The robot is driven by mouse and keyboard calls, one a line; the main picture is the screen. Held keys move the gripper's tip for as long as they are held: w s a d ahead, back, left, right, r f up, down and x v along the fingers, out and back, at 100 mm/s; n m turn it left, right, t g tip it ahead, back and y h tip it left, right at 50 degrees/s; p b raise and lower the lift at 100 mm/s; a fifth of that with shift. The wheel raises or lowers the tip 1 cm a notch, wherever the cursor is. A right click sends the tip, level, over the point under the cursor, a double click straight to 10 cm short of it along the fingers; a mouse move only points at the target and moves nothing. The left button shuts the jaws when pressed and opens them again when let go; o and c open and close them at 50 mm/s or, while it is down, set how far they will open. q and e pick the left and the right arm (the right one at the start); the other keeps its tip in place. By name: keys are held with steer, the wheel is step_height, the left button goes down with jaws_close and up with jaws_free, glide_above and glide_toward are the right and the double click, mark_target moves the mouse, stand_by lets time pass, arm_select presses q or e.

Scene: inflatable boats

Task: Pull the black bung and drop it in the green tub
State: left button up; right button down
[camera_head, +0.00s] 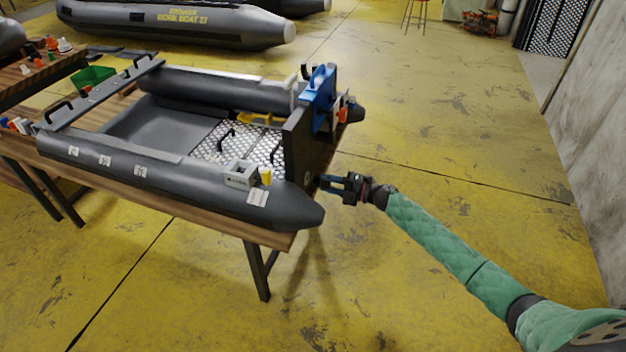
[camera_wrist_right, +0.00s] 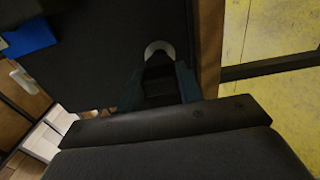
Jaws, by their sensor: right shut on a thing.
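My right gripper (camera_head: 327,183) reaches from the right to the outer face of the boat's dark transom (camera_head: 303,148), low down. In the right wrist view the gripper (camera_wrist_right: 159,80) is shut on the black bung (camera_wrist_right: 158,71), a dark piece between its two fingers. A pale rounded fitting (camera_wrist_right: 160,47) on the transom shows just past the bung. I cannot tell whether the bung is still seated in it. My left gripper is not in view.
The grey inflatable boat (camera_head: 180,182) lies on a wooden table (camera_head: 215,225). A blue bracket (camera_head: 322,98) sits on the transom top. Small orange and white items (camera_head: 48,48) lie on another table at left. The yellow floor (camera_head: 450,130) at right is mostly clear.

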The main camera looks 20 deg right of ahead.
steer(key=shift+v, duration=1.05)
steer(key=shift+v, duration=1.75)
stand_by(0.6)
